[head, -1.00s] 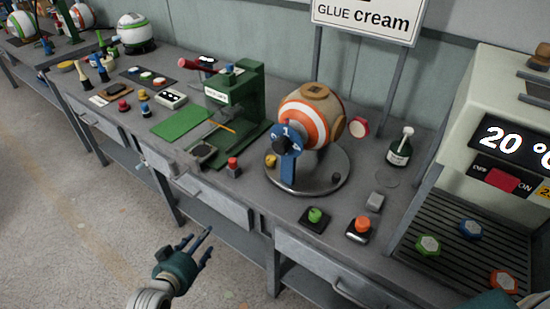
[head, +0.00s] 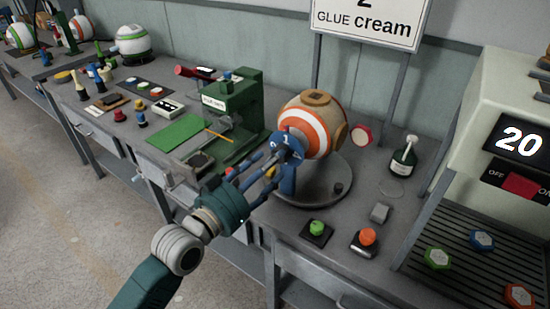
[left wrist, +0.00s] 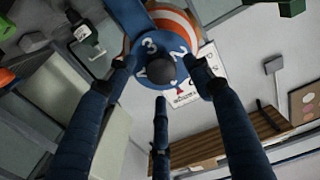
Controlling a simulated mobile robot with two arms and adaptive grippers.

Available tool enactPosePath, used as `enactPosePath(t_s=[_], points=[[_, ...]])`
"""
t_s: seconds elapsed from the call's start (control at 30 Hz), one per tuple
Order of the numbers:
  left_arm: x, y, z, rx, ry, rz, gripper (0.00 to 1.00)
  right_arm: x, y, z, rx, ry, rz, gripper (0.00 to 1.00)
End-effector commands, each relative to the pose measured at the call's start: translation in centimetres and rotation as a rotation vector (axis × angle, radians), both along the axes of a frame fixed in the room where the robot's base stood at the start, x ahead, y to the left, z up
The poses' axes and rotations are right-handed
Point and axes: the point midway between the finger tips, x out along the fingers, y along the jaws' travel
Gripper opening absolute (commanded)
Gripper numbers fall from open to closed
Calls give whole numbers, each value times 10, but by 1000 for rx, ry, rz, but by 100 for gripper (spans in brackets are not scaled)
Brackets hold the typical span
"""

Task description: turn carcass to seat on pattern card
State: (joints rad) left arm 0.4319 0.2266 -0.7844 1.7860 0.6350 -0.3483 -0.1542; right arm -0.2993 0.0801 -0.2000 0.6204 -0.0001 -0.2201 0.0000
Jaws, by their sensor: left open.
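The ball-shaped carcass (head: 311,128), with orange and white stripes and tan patches, sits on a round grey stand (head: 325,188). A blue numbered dial (head: 291,146) is on its front side; in the left wrist view the dial (left wrist: 140,62) shows numbers and a dark round knob (left wrist: 163,69) at its middle. My left gripper (head: 268,163) is open at the dial; in the left wrist view its fingers (left wrist: 162,72) spread on both sides of the knob. I cannot tell whether they touch it. I cannot make out a pattern card. My right gripper is out of view.
A green press (head: 233,115) stands left of the ball. Green (head: 317,228) and orange (head: 367,237) buttons are in front. A glue bottle (head: 403,157) and a heater with a rack (head: 475,240) are to the right.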

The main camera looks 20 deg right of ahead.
Motion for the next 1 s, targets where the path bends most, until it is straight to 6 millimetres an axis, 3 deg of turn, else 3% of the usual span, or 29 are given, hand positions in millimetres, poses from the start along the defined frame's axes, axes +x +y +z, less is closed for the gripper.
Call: enactPosePath(t_s=[0.2,0.53,0.8,1.0], points=[[14,-19,0,-1,0,0,52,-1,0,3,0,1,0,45],[16,-22,0,-1,-1,0,52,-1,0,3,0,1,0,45],[17,-21,-1,1,1,1,0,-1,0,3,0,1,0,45],[17,-21,-2,2,0,1,0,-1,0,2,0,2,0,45]])
